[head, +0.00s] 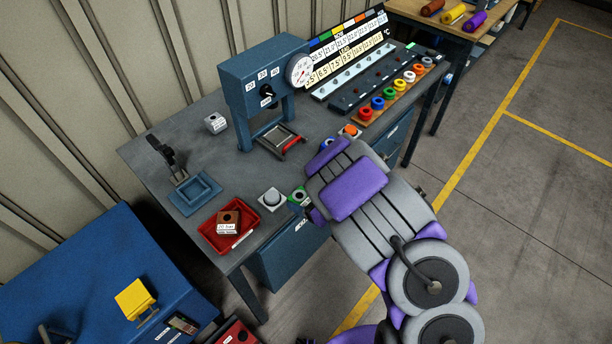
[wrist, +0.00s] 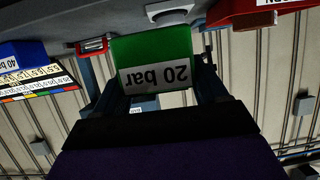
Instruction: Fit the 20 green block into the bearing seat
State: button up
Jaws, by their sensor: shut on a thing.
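The green block (wrist: 150,62) fills the middle of the wrist view, its white "20 bar" label upside down. My gripper (wrist: 155,82) is shut on it, with a dark finger on each side. In the head view the green block (head: 299,195) shows just left of my purple-grey wrist, near the bench's front edge, a dark round hole in its top. A blue square frame (head: 198,203) with a black lever clamp behind it stands at the bench's left end; it may be the bearing seat, but I cannot tell. My fingertips are mostly hidden in the head view.
A red tray (head: 213,240) with a brown labelled block (head: 228,219) and a grey box with a round button (head: 271,199) lie between frame and green block. The blue press (head: 262,75), with a red-handled slide, stands behind. A pale block (head: 215,122) sits at the back.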

jog(key=shift+w+a+f, duration=0.1)
jog(key=shift+a, duration=0.85)
jog(key=w, duration=0.3)
jog(key=w+d, duration=0.1)
jog(key=w, duration=0.2)
jog(key=shift+d+f+b, duration=0.2)
jog(key=shift+b, duration=0.2)
jog(key=w, duration=0.4)
jog(key=w+a+f+b, duration=0.1)
jog(key=w, duration=0.2)
jog(key=shift+w+a, duration=0.1)
jog(key=shift+w+d+r, duration=0.15)
jog(key=shift+w+d, duration=0.15)
jog(key=shift+w, duration=0.6)
jog(key=f, duration=0.2)
jog(key=w+f, duration=0.1)
jog(key=shift+a+b, duration=0.25)
jog(key=shift+b, duration=0.15)
jog(key=shift+f, duration=0.15)
jog(key=shift+d, duration=0.1)
jog(key=shift+f, duration=0.1)
